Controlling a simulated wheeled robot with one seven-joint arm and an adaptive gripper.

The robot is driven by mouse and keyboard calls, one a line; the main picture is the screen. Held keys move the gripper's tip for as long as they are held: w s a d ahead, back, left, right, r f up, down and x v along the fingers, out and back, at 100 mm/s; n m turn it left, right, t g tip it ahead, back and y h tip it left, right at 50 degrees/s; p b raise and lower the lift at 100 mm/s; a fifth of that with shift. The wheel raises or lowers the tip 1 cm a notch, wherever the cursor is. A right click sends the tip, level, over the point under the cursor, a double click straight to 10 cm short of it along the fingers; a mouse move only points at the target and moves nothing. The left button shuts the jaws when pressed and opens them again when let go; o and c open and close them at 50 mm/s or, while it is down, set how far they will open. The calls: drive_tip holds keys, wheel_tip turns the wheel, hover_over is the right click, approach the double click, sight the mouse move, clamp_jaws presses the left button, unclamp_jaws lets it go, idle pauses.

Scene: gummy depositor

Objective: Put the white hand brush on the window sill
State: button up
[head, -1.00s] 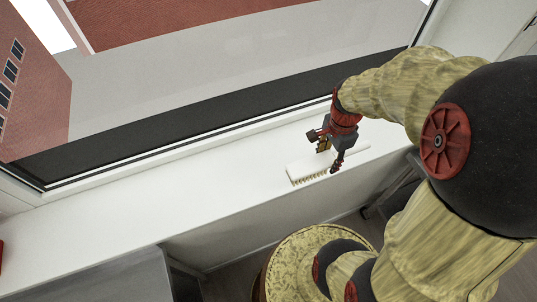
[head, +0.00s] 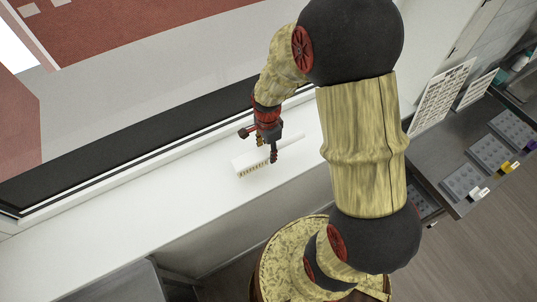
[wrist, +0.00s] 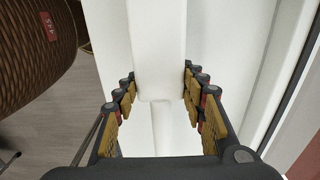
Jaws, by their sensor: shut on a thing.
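My gripper (head: 265,153) points down and is shut on the brush. In the wrist view, the white brush (wrist: 160,45) lies between the yellow-padded fingers of my gripper (wrist: 158,88), its narrow handle towards the camera. The fingers hide part of the brush in the head view.
The window frame (head: 130,163) runs along the sill's far side. The sill is bare to the left of the brush. At right, a dark counter (head: 455,205) holds several grey moulds (head: 490,153) and a white perforated panel (head: 440,97). A grey cabinet (head: 120,285) stands at lower left.

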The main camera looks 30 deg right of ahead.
sight(268, 155)
drive_tip(key=shift+f, duration=1.4)
drive_tip(key=shift+f, duration=0.1)
drive_tip(key=o, duration=1.1)
wheel_tip(268, 155, up, 13)
drive_tip(key=shift+a+f+p, duration=0.1)
drive_tip(key=shift+f+p, duration=0.1)
drive_tip(key=shift+p, duration=0.15)
drive_tip(key=shift+s+a+r+n+t, duration=1.05)
drive_tip(key=shift+s+r+n, duration=1.3)
drive_tip(key=shift+r+n, duration=0.9)
drive_tip(key=shift+s+a+r+n+t, duration=0.8)
drive_tip(key=shift+s+a+r+n, duration=0.5)
drive_tip(key=shift+s+r+n, duration=1.85)
drive_tip(key=shift+s+a+r+n+t, duration=1.3)
drive_tip(key=shift+r+n, duration=1.3)
drive_tip(key=shift+r, duration=1.45)
